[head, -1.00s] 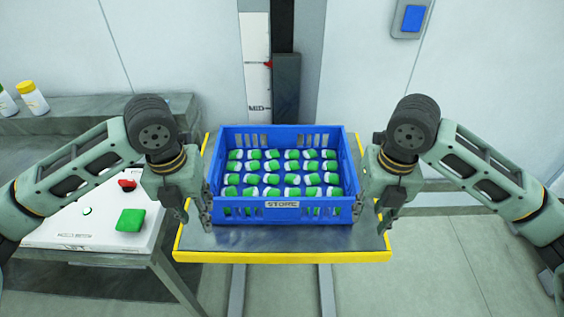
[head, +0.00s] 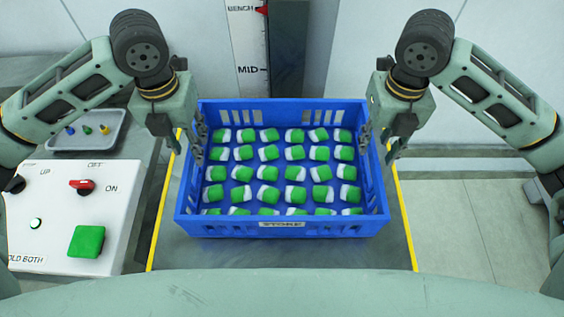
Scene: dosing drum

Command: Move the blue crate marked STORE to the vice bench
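The blue crate (head: 282,231) marked STORE stands upright on the grey table with yellow edges (head: 405,258). It holds several green-and-white pieces. My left gripper (head: 188,148) is at the crate's left side wall, with fingers apart around the top rim. My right gripper (head: 377,148) is at the right side wall in the same way, one finger inside and one outside. Both look open; I cannot see whether the fingers touch the wall. The vice bench cannot be made out in this view.
A white control box (head: 70,215) with a red switch (head: 82,185) and green button (head: 87,241) stands at the left. Behind it is a grey tray (head: 88,130) with small coloured parts. A scale post (head: 248,45) has its red pointer at BENCH.

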